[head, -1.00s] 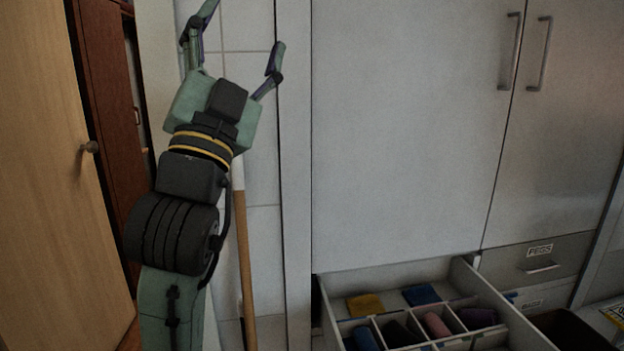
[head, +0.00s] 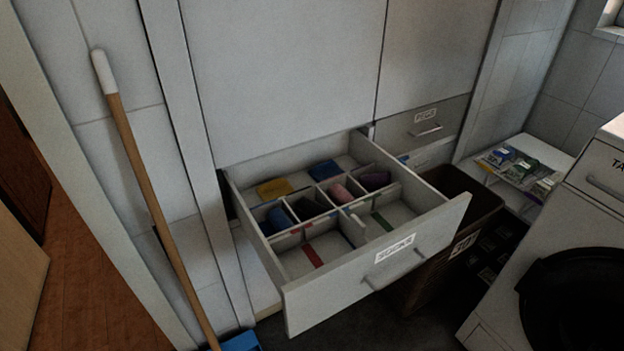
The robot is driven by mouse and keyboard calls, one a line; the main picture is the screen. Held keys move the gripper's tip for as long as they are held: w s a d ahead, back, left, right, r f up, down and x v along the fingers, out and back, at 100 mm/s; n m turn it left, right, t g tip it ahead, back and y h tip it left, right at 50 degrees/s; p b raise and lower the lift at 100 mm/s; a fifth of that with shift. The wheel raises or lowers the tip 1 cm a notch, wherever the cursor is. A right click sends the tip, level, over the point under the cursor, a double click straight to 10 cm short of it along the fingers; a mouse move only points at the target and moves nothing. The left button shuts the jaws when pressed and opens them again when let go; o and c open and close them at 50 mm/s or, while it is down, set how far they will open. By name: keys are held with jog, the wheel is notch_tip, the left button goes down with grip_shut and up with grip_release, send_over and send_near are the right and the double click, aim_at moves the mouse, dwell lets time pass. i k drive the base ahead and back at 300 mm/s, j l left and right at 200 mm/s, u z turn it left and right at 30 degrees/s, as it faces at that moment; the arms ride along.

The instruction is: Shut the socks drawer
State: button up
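The socks drawer (head: 345,288) is pulled well out of the white cabinet in the head view. Its front carries a white label (head: 394,248), hard to read from this angle, and a bar handle (head: 394,270). Inside are dividers with rolled and folded cloth pieces: a yellow one (head: 274,188), blue ones (head: 324,170), a pink one (head: 341,193) and a dark purple one (head: 374,180). My gripper is not in view now.
A brown bin (head: 480,207) stands close beside the drawer's right side. A wooden-handled broom (head: 150,190) leans at left. A white front-loading machine (head: 590,230) stands at right, and a low shelf (head: 512,172) at the back right. Dark floor shows below the drawer.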

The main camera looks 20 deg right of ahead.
aim_at(317, 272)
jog(key=z, duration=0.95)
jog(key=j+z, duration=0.15)
jog(key=z, duration=0.25)
jog(key=k+j+z, duration=0.1)
jog(key=z, duration=0.25)
jog(key=k+j+z, duration=0.1)
jog(key=z, duration=0.3)
jog(key=k+j+z, duration=0.1)
jog(key=z, duration=0.25)
jog(key=j, duration=0.1)
